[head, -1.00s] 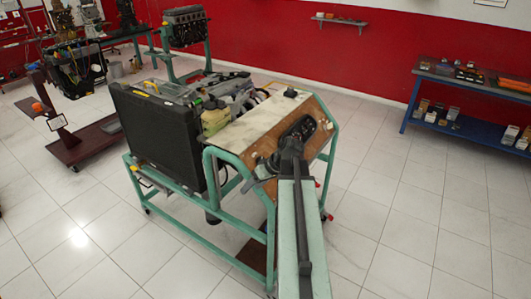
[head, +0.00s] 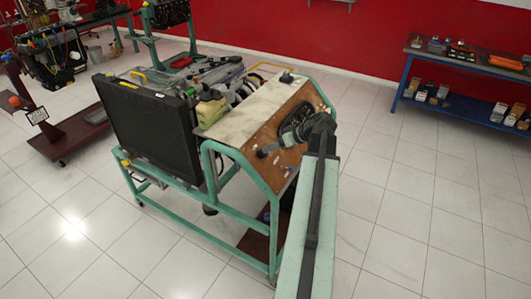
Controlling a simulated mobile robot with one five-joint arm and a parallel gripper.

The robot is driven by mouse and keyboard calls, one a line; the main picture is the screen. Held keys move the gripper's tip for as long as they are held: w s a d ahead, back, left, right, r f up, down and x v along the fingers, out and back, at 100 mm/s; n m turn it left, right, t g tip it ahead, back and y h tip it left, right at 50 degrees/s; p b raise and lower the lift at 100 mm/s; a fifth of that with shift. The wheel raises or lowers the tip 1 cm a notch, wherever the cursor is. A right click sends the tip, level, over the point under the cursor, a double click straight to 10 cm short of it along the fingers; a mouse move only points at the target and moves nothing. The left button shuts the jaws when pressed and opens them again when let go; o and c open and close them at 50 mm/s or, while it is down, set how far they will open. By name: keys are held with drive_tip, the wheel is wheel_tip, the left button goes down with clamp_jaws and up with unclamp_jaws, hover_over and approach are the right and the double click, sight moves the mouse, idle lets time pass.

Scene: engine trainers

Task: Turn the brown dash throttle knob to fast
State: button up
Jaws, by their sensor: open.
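The brown sloped dash panel (head: 283,163) is on the right end of the green-framed engine trainer (head: 215,150) in the head view. A black instrument cluster (head: 297,121) sits on its upper part, partly behind my wrist. I cannot make out the brown throttle knob or its setting; it is too small, or hidden by my arm.
A black radiator (head: 148,126) fills the trainer's left end. A blue workbench (head: 463,111) with boxes stands at the right wall. A dark red wheeled stand (head: 72,138) is at the left. The tiled floor is clear right of and in front of the trainer.

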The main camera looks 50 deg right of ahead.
sight(265, 155)
drive_tip(key=b+x, duration=0.3)
drive_tip(key=x, duration=0.2)
drive_tip(key=shift+d+f, duration=0.1)
drive_tip(key=shift+f, duration=0.25)
drive_tip(key=shift+w+f, duration=0.15)
drive_tip(key=shift+w, duration=0.15)
drive_tip(key=shift+c, duration=0.4)
drive_tip(key=c, duration=1)
drive_tip(key=shift+s+a, duration=0.1)
drive_tip(key=shift+a, duration=0.15)
clamp_jaws()
drive_tip(key=shift+d, duration=0.1)
